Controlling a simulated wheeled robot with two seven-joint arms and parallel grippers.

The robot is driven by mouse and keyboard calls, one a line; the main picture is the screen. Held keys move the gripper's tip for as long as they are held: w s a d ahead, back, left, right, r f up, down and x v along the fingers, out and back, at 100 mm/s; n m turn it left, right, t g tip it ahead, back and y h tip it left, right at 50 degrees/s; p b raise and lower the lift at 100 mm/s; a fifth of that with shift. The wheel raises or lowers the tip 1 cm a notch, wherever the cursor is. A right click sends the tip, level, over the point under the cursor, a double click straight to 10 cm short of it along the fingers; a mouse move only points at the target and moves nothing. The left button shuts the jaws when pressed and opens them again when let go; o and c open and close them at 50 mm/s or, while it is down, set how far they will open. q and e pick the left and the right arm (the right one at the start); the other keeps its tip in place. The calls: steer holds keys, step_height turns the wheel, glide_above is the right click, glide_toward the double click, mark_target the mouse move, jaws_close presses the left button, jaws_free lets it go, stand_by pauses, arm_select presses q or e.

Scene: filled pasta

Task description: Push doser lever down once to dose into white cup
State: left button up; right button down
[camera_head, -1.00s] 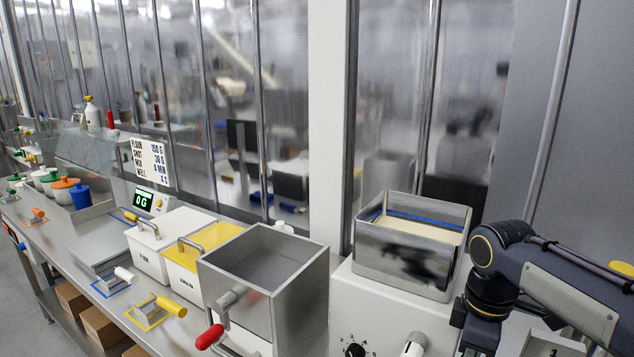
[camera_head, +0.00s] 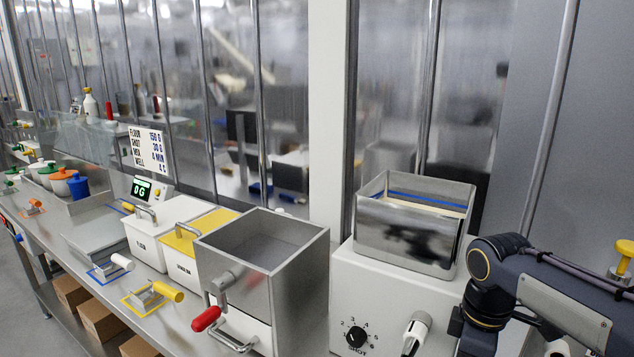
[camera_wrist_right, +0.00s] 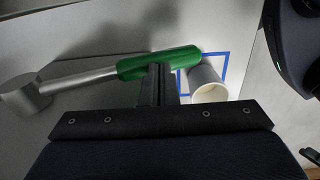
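The doser is a white box (camera_head: 392,291) with a "SHOT" dial (camera_head: 356,337) and an open metal hopper (camera_head: 408,236) on top. In the right wrist view its lever has a green grip (camera_wrist_right: 158,62) on a metal rod (camera_wrist_right: 80,79) running left to a grey round pivot. In the head view my right gripper is hidden below the frame. My left gripper is not in view.
A metal bin (camera_head: 262,290) with a red-handled crank (camera_head: 206,319) stands left of the doser. White and yellow-lidded tubs (camera_head: 195,240) and a scale display (camera_head: 143,188) lie further left. A yellow knob (camera_head: 625,247) is at the right edge.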

step_height(320, 180, up, 11)
steer(key=p, duration=1)
step_height(320, 180, up, 5)
steer(key=p, duration=0.5)
steer(key=shift+f, duration=0.1)
steer(key=s+a+f+m+t+y+b, duration=0.2)
steer(key=s+f+m, duration=0.3)
steer(key=s, duration=0.3)
steer(key=s+a+f+m+t+y+b, duration=0.1)
steer(key=s+a+f+m+t+b, duration=0.1)
steer(key=s+m, duration=0.6)
step_height(320, 180, down, 3)
steer(key=shift+s+r+t+y, duration=0.15)
steer(key=shift+s+t+y, duration=0.3)
steer(key=shift+t, duration=0.25)
